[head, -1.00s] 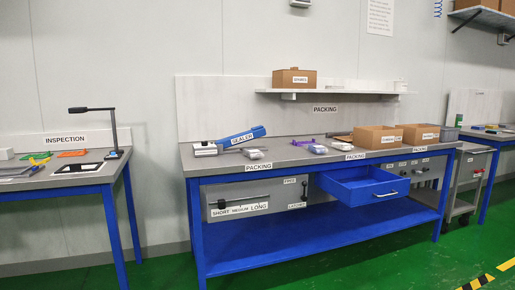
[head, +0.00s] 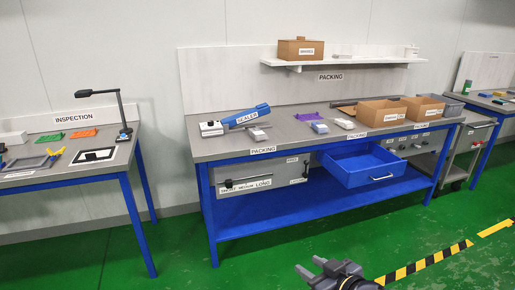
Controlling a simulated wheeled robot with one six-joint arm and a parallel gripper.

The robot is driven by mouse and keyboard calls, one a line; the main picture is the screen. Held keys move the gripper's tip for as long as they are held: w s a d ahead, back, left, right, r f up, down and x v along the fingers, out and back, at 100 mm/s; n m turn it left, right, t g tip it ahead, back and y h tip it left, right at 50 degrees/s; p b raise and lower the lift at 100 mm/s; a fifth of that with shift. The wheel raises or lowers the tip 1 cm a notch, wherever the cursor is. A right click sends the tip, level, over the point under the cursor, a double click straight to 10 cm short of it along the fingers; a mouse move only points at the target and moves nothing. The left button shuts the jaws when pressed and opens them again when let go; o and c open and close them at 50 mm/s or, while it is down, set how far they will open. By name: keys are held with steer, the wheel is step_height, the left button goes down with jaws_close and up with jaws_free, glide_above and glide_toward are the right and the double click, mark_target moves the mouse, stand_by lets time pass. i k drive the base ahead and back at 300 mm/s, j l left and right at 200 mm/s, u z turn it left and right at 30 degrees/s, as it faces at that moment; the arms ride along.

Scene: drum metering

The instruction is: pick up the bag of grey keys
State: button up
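Several small packets lie on the packing bench (head: 290,117). A greyish packet (head: 258,134) lies by the front edge below the sealer. A packet with a bluish look (head: 320,127) and a whitish packet (head: 345,124) lie further right, near the middle. They are too small to tell which one holds grey keys. My gripper (head: 307,266) is at the bottom of the head view, low over the green floor and well in front of the bench. Its two fingers stand apart with nothing visible between them.
A blue drawer (head: 362,168) stands pulled out below the bench top. The blue sealer (head: 245,117) is at the bench's left, cartons (head: 382,114) at its right. The inspection table (head: 60,178) stands left. The floor in front is clear, with a striped line (head: 425,263).

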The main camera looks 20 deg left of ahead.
mark_target(256, 133)
steer(key=i+j, duration=0.45)
steer(key=i+j+z, duration=0.15)
steer(key=i+j, duration=0.7)
steer(key=j, duration=0.15)
steer(key=i+j+z, duration=0.1)
steer(key=i+j, duration=0.75)
steer(key=j, duration=0.2)
steer(key=z, duration=0.05)
